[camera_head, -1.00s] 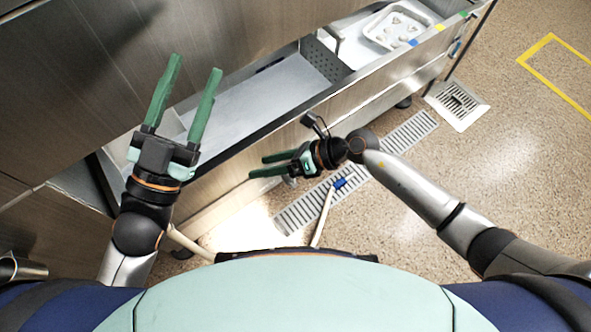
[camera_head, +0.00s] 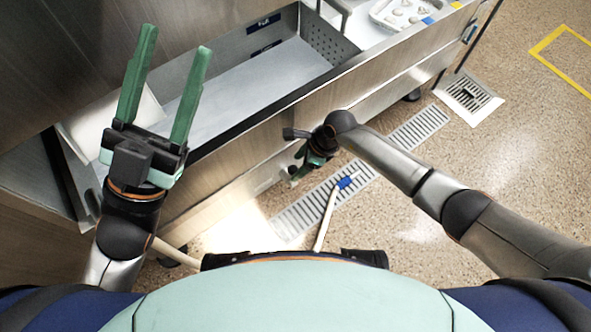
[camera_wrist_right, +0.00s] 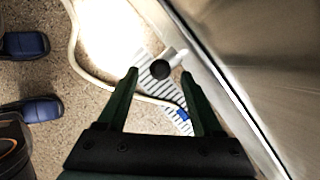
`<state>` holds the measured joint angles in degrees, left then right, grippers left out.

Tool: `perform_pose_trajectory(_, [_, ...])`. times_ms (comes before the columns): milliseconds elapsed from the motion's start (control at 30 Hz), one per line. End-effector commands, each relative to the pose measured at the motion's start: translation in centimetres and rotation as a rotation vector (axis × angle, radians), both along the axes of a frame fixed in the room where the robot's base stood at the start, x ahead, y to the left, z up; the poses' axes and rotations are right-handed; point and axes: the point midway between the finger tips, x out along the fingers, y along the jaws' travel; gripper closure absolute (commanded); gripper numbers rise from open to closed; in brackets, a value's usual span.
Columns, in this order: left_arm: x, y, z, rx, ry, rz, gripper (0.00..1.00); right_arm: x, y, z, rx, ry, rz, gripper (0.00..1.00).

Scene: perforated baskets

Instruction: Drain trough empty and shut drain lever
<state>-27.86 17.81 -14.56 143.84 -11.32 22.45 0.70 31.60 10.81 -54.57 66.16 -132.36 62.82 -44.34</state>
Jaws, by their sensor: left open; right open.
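The steel trough (camera_head: 262,85) runs across the upper part of the head view; its pale floor shows, and I cannot tell whether any water is in it. In the right wrist view a round black knob on a short metal stem (camera_wrist_right: 160,69), apparently the drain lever, sticks out beside the steel front. My right gripper (camera_wrist_right: 160,74) is open, with the knob in line between its fingertips; the depth is unclear. In the head view my right gripper (camera_head: 300,173) is low in front of the trough wall. My left gripper (camera_head: 175,43) is open and empty above the trough's left end.
A floor grate (camera_head: 415,127) runs along the trough's front. A pale hose (camera_head: 327,215) with a blue fitting (camera_head: 347,183) lies across it. A white tray (camera_head: 400,12) with small pieces sits at the upper right. A square drain (camera_head: 468,95) lies right of the grate.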

Motion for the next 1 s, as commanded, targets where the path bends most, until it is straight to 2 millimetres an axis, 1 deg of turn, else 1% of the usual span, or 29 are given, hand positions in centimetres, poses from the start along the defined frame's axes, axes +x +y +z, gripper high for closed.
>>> perform_pose_trajectory(33, [0.0, -0.1, -0.9, 0.003, 0.002, 0.002, 0.46, 0.0, 0.3, -1.0, 0.001, 0.001, -0.002, 0.33])
perform_pose_trajectory(200, [0.1, -0.2, -1.6, 0.014, 0.004, 0.007, 0.46, 0.1, 0.8, -2.1, 0.0, 0.0, 0.0, 0.33])
perform_pose_trajectory(533, [0.1, -0.2, -1.6, 0.016, 0.007, 0.008, 0.46, 0.1, 1.0, -2.2, 0.001, 0.0, 0.0, 0.33])
perform_pose_trajectory(1000, [0.1, -0.2, -1.6, 0.013, 0.007, 0.007, 0.46, 0.2, 0.9, -2.2, 0.001, 0.0, 0.0, 0.85])
